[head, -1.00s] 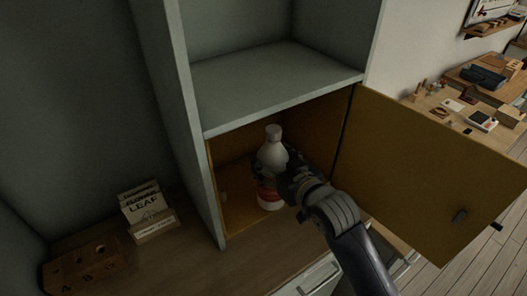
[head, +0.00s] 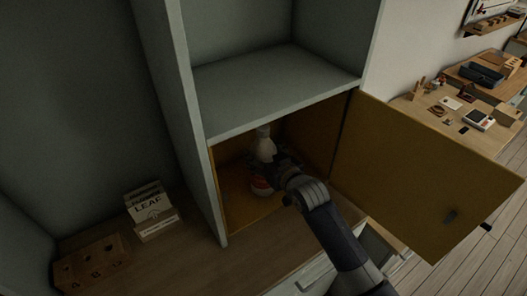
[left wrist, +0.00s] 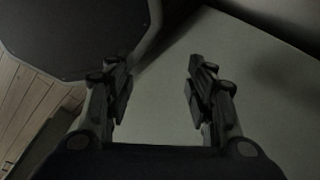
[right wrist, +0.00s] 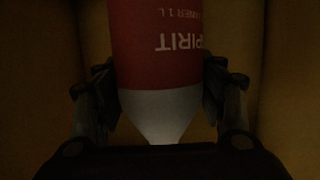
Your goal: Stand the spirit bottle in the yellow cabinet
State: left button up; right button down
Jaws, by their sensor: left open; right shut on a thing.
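The spirit bottle (head: 265,150) is white with a red label and stands roughly upright inside the yellow cabinet (head: 245,212). My right gripper (head: 277,165) is shut on it, with the arm reaching in through the open front. In the right wrist view the bottle (right wrist: 160,45) shows its red label between the two fingers, with yellow walls around. Whether its base touches the cabinet floor I cannot tell. The cabinet's yellow door (head: 420,170) is swung open to the right. My left gripper (left wrist: 158,90) is open and empty in the left wrist view, away from the cabinet.
A grey shelf (head: 270,88) forms the cabinet's roof. Cartons marked LEAF (head: 150,212) and a wooden lettered block (head: 92,266) stand on the counter to the left. A cluttered bench (head: 460,115) is behind the door. The counter before the cabinet is clear.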

jog(key=shift+c, duration=1.9)
grip_release()
jog(key=shift+s, duration=0.1)
jog(key=b+v, duration=0.2)
jog(key=v, duration=1)
